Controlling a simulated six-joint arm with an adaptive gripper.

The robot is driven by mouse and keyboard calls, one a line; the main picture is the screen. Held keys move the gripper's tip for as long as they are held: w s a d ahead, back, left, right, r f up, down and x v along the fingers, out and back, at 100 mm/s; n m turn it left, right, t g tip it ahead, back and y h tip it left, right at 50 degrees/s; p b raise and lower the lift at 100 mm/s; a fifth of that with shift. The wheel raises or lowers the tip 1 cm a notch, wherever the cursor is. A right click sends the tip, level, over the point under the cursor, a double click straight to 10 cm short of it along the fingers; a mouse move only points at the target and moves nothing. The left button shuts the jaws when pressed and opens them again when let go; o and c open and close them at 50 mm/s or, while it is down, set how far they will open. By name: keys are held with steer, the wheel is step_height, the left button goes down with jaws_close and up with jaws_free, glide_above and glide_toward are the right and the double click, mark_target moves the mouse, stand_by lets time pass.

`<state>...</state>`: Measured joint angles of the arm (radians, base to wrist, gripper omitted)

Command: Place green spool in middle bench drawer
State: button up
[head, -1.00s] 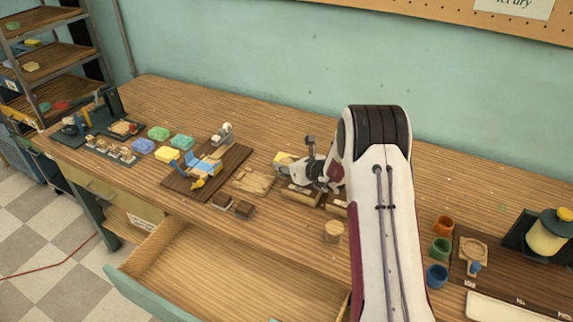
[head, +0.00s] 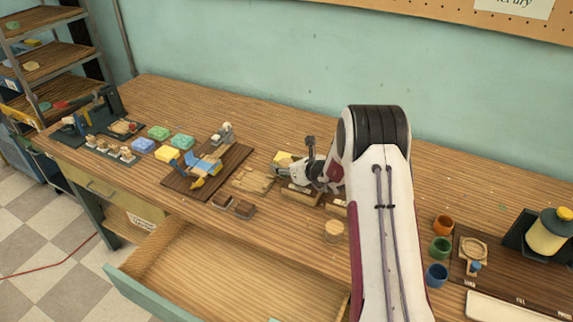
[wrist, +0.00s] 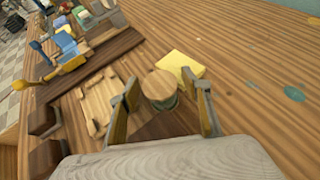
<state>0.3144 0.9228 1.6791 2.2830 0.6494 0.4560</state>
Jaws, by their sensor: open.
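The green spool (wrist: 160,88) has a round wooden top and a dark green body. In the wrist view it stands between the two spread fingers of my open gripper (wrist: 163,104), with gaps visible beside it. In the head view my gripper (head: 290,170) is low over the bench, and I cannot make out the spool clearly there. An open bench drawer (head: 215,262) lies in front, its wooden floor bare where visible. Part of it is hidden by my arm and the picture edge.
A yellow block (wrist: 181,65) lies just behind the spool. A light wooden piece (wrist: 100,102) and dark blocks (wrist: 43,120) lie to the left. A wooden cylinder (head: 334,231) stands near the drawer. Coloured cups (head: 440,248) stand right of my arm.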

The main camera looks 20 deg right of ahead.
steer(key=shift+r, duration=0.15)
steer(key=shift+v, duration=6.05)
steer(key=s+a+r+n+g+y, duration=0.1)
steer(key=s+a+r+n+y, duration=0.3)
steer(key=a+r+n, duration=0.55)
steer(key=s+a+r+n+g+y, duration=0.1)
steer(key=s+a+r+n+g, duration=0.1)
steer(key=s+a+r+n, duration=0.35)
steer(key=s+a+r+n+g, duration=0.2)
steer(key=s+a+n, duration=0.1)
steer(key=s+a, duration=0.4)
steer(key=s+n+g+h, duration=0.25)
steer(key=s+n, duration=0.55)
steer(key=s, duration=0.7)
steer(key=s+d+r+n+t+h, duration=0.1)
steer(key=s+d+n+h, duration=0.4)
steer(key=s, duration=0.5)
steer(key=d+n, duration=0.2)
steer(key=d, duration=0.1)
steer(key=shift+r, duration=0.25)
